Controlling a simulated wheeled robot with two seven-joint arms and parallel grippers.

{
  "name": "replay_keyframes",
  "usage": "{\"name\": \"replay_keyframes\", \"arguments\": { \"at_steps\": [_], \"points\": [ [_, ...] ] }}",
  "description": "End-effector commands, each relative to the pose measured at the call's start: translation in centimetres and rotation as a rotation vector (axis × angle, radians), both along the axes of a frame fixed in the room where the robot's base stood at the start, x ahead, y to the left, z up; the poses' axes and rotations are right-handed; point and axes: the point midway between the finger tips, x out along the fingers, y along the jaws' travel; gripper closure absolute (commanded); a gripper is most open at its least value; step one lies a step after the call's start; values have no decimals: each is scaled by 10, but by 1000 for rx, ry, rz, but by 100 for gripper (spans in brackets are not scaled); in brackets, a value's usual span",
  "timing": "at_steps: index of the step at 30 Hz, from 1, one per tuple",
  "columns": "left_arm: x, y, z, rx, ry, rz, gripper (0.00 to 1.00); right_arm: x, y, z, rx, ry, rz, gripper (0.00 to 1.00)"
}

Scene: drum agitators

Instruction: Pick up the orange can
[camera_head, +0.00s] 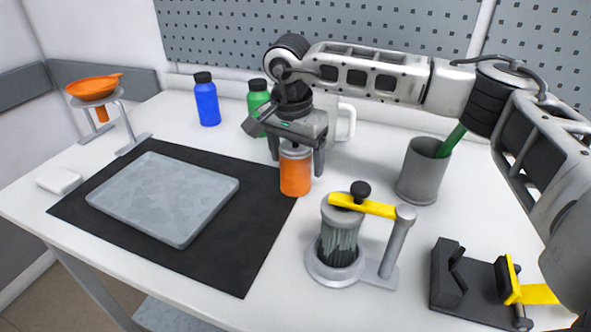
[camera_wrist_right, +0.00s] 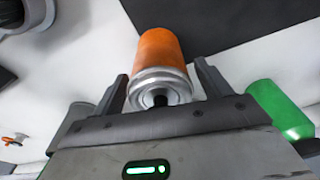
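The orange can (camera_head: 295,175) stands upright on the table at the right edge of the black mat. It has a grey metal top. My right gripper (camera_head: 296,163) points down over the can, with one finger on each side of it. In the right wrist view the can (camera_wrist_right: 162,58) lies between the two spread fingers of the gripper (camera_wrist_right: 163,85), with visible gaps beside its top. The gripper is open and does not hold the can. My left gripper is not in view.
A grey cylinder device with a yellow bar (camera_head: 340,230) stands close in front of the can. A green bottle (camera_head: 257,100), a blue bottle (camera_head: 206,103) and a white mug (camera_head: 343,122) stand behind. A grey cup (camera_head: 423,172) is right. A grey tray (camera_head: 165,195) lies on the black mat (camera_head: 240,260).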

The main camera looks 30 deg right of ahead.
Motion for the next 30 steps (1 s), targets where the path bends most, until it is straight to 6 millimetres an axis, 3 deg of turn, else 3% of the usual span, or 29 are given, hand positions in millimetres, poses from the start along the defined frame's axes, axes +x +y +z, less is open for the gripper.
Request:
{"name": "replay_keyframes", "arguments": {
  "at_steps": [1,5,14,20,23,30],
  "points": [
    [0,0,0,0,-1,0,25,0,0,0,0,0,0,39],
    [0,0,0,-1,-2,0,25,0,0,0,0,0,0,73],
    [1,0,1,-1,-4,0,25,0,0,2,1,-1,0,73],
    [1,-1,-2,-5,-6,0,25,1,0,15,2,-3,0,73],
    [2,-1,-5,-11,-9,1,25,1,1,31,2,-6,1,73],
    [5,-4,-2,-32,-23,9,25,-29,32,83,1,-8,7,73]
  ]
}}
